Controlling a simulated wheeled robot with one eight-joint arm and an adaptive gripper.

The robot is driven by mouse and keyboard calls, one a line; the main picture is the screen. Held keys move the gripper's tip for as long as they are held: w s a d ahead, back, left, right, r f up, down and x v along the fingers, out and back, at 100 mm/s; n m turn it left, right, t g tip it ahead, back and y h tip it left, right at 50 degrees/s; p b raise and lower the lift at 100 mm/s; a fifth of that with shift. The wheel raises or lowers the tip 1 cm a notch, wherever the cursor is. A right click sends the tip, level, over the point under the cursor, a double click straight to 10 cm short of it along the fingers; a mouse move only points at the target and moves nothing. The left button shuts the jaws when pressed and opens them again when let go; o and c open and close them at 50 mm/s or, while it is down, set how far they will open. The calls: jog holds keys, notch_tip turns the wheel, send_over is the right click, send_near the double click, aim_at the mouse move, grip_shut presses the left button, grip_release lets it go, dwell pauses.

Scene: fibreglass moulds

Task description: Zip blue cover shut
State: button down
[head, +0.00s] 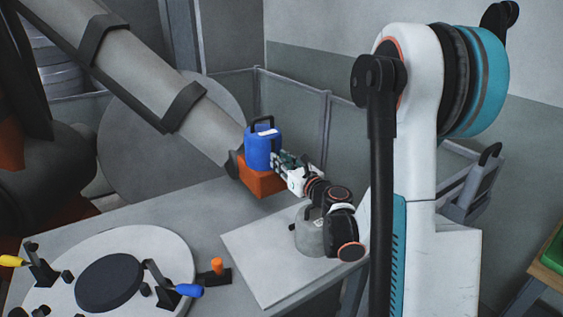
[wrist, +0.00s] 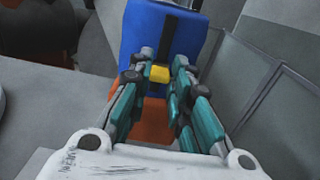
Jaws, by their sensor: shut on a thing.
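The blue cover (head: 262,148) stands upright on an orange block (head: 262,182), with a black handle-like loop on top and a pale patch near its top. In the wrist view the blue cover (wrist: 140,38) fills the top middle, with a dark vertical strip (wrist: 180,22) on its face. A small yellow tab (wrist: 159,74) sits at the lower end of that strip. My gripper (head: 275,158) reaches the cover's right side. In the wrist view my gripper's fingertips (wrist: 161,72) are closed on the yellow tab. The zip's teeth are too small to make out.
A large grey tube (head: 150,80) with dark clamps slopes down to the orange block. A round mould (head: 165,245) with toggle clamps lies at the front left. A white sheet (head: 255,255) and a clear dome-like vessel (head: 308,238) are below my arm. Mesh fencing stands behind.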

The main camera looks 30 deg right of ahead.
notch_tip(320, 180, down, 2)
jog(key=shift+f+b, duration=0.15)
jog(key=shift+b, duration=0.5)
jog(key=c, duration=1.4)
grip_release()
jog(key=shift+c, duration=0.2)
jog(key=s, duration=0.7)
jog(key=shift+s+d, duration=0.2)
jog(key=shift+s, duration=0.05)
